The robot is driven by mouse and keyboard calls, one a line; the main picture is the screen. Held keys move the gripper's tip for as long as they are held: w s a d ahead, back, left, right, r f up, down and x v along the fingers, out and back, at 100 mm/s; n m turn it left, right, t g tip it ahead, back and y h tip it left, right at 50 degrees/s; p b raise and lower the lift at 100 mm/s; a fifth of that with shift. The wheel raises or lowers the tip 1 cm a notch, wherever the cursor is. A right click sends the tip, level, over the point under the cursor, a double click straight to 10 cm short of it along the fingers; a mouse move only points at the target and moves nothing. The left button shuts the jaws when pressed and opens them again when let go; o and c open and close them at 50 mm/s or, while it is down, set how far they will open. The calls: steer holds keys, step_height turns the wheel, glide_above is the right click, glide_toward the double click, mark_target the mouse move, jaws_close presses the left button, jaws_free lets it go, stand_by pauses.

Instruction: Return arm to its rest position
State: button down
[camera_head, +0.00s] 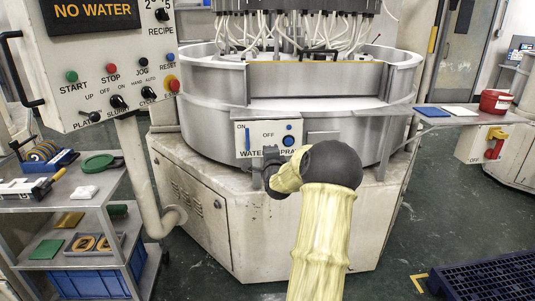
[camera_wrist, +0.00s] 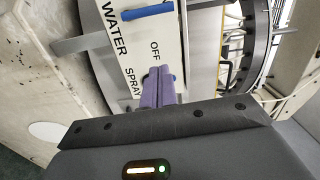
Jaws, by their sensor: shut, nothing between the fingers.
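My arm, in a pale yellow sleeve, reaches forward to the lapping machine (camera_head: 225,110). My gripper (camera_head: 270,163) is in front of the lower part of the white water spray panel (camera_head: 268,128). In the wrist view, its purple fingers (camera_wrist: 158,84) are together and empty, in front of the panel (camera_wrist: 165,30) below the word OFF. I cannot tell whether they touch it. The panel has a blue bar (camera_head: 248,139) at its left and a blue round knob (camera_head: 289,141) at its right. The bar also shows in the wrist view (camera_wrist: 147,12).
A control box (camera_head: 105,75) with a lit NO WATER sign hangs at upper left. A grey shelf cart (camera_head: 75,195) stands at left. A side shelf (camera_head: 440,116) with a red pot (camera_head: 495,102) juts out at right. A dark blue pallet (camera_head: 490,277) lies at lower right.

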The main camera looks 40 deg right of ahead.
steer(key=shift+w, duration=0.25)
steer(key=a+f+n+g+y, duration=0.1)
steer(key=a+f+n+y, duration=0.25)
steer(key=a, duration=0.55)
steer(key=a+f+n+g+y, duration=0.2)
steer(key=a+n, duration=0.3)
steer(key=a, duration=0.5)
steer(key=a+f+n+g+y, duration=0.15)
steer(key=a+n, duration=0.25)
steer(key=a, duration=0.5)
steer(key=s+a+f+n+g+y, duration=0.2)
steer(key=s+a+f+n+g, duration=0.3)
steer(key=s+a, duration=0.55)
steer(key=s+a+f+n+g+y, duration=0.1)
steer(key=s+a+n+g+y, duration=0.1)
steer(key=s+a+n, duration=0.85)
steer(key=s+d+r+m+p, duration=0.1)
steer(key=r+p, duration=0.9)
steer(key=s+d+r+m+p, duration=0.1)
steer(key=s+r+m+p, duration=0.1)
steer(key=r+p, duration=0.8)
steer(key=shift+s+r+p, duration=0.15)
steer(key=shift+r+p, duration=0.1)
steer(key=shift+p, duration=0.15)
